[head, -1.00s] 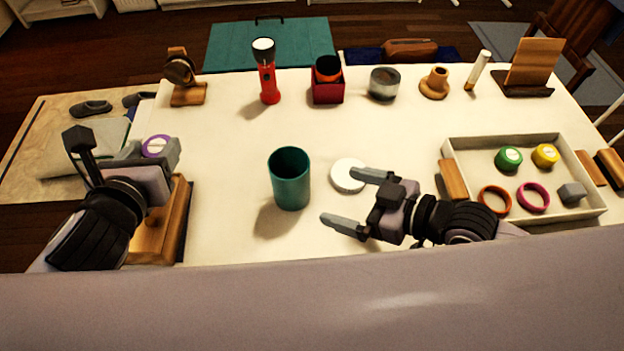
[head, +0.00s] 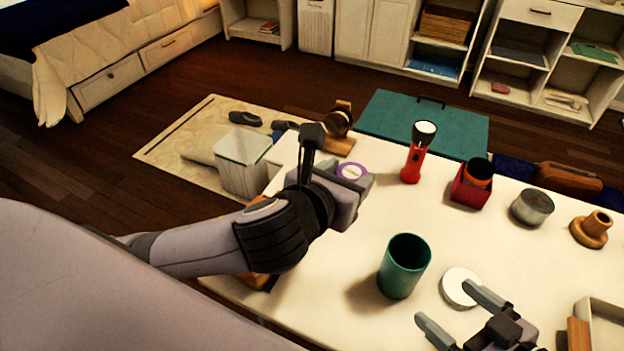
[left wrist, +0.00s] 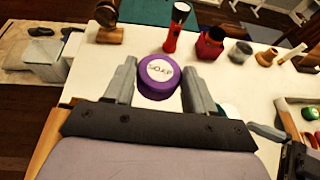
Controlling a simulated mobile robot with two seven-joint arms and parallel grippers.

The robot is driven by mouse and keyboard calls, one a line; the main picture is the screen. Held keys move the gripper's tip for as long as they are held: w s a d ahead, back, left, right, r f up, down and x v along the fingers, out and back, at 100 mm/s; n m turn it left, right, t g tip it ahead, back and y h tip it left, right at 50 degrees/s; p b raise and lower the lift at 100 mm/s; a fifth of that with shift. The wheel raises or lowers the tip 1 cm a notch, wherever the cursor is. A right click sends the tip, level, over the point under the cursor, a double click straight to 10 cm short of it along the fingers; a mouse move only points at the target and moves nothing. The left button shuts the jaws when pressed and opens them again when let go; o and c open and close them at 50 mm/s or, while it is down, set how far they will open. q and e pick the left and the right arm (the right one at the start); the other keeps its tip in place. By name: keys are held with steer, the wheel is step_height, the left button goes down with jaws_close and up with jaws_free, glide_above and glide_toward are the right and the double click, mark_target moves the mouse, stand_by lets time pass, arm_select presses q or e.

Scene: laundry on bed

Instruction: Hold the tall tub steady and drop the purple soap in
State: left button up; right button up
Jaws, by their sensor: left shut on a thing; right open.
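The tall tub is a teal, open-topped cylinder (head: 404,268) standing upright on the white table in the head view. My left gripper (head: 352,180) is shut on the purple soap (head: 352,171), above the table to the left of and beyond the tub. In the left wrist view the soap (left wrist: 158,76), a purple round piece with a white "SOAP" label, sits between the two fingers. My right gripper (head: 444,302) is open and empty, right of the tub, its fingers pointing toward it and apart from it. The tub's inside bottom is hidden.
A white disc (head: 461,287) lies between the tub and my right gripper. A red flashlight (head: 412,162), a red box (head: 471,186), a grey tin (head: 532,207) and a wooden piece (head: 591,229) stand along the far side. A tray (head: 607,325) is at lower right.

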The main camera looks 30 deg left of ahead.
mark_target(404, 268)
arm_select(q)
steer(key=s+d+r+m+h, duration=0.2)
steer(key=d+r, duration=0.5)
steer(key=d, duration=0.5)
steer(key=shift+r+g+h, duration=0.15)
steer(key=shift+g+h, duration=0.15)
arm_select(e)
steer(key=x, duration=1.2)
steer(key=shift+w+a+r, duration=0.1)
arm_select(q)
steer(key=shift+s, duration=0.1)
arm_select(e)
steer(key=c, duration=0.9)
